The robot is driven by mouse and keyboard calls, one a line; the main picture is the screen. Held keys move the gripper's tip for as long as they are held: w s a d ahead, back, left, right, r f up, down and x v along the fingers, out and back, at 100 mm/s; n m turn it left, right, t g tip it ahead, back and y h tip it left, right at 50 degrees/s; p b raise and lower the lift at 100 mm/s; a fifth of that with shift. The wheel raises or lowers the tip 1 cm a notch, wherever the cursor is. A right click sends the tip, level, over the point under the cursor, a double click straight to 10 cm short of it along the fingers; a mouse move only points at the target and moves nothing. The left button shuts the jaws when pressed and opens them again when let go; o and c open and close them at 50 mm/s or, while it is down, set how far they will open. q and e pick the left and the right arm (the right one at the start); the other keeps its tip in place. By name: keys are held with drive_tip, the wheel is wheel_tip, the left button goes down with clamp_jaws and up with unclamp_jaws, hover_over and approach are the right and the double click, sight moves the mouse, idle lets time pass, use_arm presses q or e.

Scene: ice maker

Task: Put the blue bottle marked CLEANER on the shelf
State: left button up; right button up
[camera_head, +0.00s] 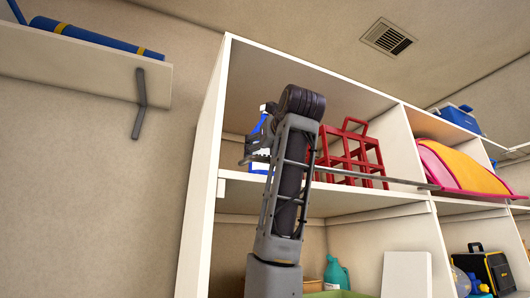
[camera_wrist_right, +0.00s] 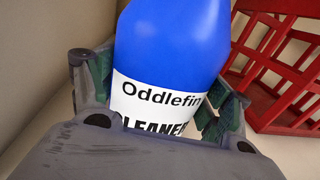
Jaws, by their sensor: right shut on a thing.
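The blue bottle (camera_head: 259,167), with a white label, is upright in the upper left compartment of the white shelf unit, partly hidden by my right arm. In the right wrist view the bottle (camera_wrist_right: 170,50) fills the middle, its label reading "Oddlefin" and "CLEANER", the lower part cut off. My right gripper (camera_head: 256,152) is shut around the bottle, with a finger on each side in the right wrist view (camera_wrist_right: 155,105). The shelf board (camera_head: 372,201) is just below the bottle; I cannot tell whether the bottle touches it. My left gripper is not in view.
A red wire-like rack (camera_head: 348,158) stands right of the bottle in the same compartment; it shows close by in the wrist view (camera_wrist_right: 270,75). A pink and yellow item (camera_head: 460,168) is in the compartment to the right. A teal jug (camera_head: 336,272) is below.

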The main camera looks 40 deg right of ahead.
drive_tip(key=o, duration=1)
drive_tip(key=shift+f, duration=0.15)
drive_tip(key=shift+c, duration=0.2)
drive_tip(key=o, duration=0.5)
drive_tip(key=shift+r, duration=0.25)
drive_tip(key=shift+s+a+f+b, duration=0.1)
drive_tip(key=shift+s+a+b, duration=0.2)
drive_tip(key=shift+s, duration=0.35)
drive_tip(key=shift+b+v, duration=1.65)
drive_tip(key=shift+v, duration=3.65)
